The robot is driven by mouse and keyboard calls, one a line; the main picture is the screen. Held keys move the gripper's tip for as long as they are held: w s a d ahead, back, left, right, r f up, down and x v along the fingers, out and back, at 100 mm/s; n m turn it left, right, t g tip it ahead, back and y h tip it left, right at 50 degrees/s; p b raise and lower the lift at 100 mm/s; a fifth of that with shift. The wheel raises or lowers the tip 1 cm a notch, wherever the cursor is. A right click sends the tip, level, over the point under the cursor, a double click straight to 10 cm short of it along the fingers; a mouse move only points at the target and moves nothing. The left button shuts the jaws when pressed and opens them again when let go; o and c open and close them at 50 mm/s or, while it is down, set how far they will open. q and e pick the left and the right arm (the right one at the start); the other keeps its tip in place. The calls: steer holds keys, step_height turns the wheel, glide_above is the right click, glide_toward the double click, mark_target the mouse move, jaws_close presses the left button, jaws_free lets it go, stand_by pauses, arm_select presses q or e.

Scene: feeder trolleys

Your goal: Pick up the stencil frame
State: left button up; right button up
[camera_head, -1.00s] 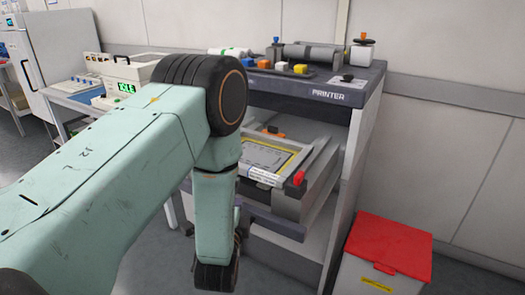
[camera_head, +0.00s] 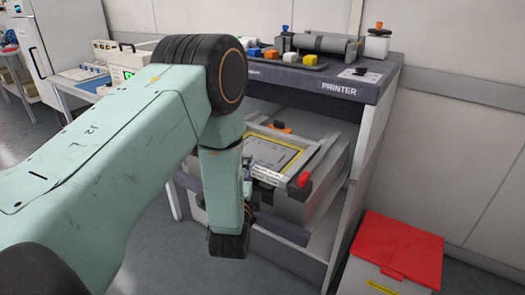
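The stencil frame (camera_head: 270,152) is a light grey panel with a yellow border and a white label along its front edge. It lies in the pulled-out bay of the printer (camera_head: 340,90), below the dark top. My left arm covers its left part. My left gripper (camera_head: 248,186) shows only as small dark parts beside my arm's lower link, near the frame's front left corner. Most of it is hidden, so I cannot tell whether it is open or touches the frame. My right gripper is not in view.
A red knob (camera_head: 303,180) and a grey rail stand at the frame's right. Colored blocks (camera_head: 282,55) and bottles sit on the printer's top. A grey bin with a red lid (camera_head: 397,248) stands at lower right. A bench with equipment (camera_head: 85,82) is at back left.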

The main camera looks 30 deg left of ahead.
arm_select(q)
steer(key=x, duration=0.2)
steer(key=shift+w+d+f, duration=0.1)
steer(key=shift+w, duration=0.35)
steer(key=shift+w+a, duration=0.3)
steer(key=shift+a, duration=0.05)
steer(key=shift+w+d, duration=0.15)
steer(key=shift+c, duration=1.2)
steer(key=c, duration=0.4)
jaws_close()
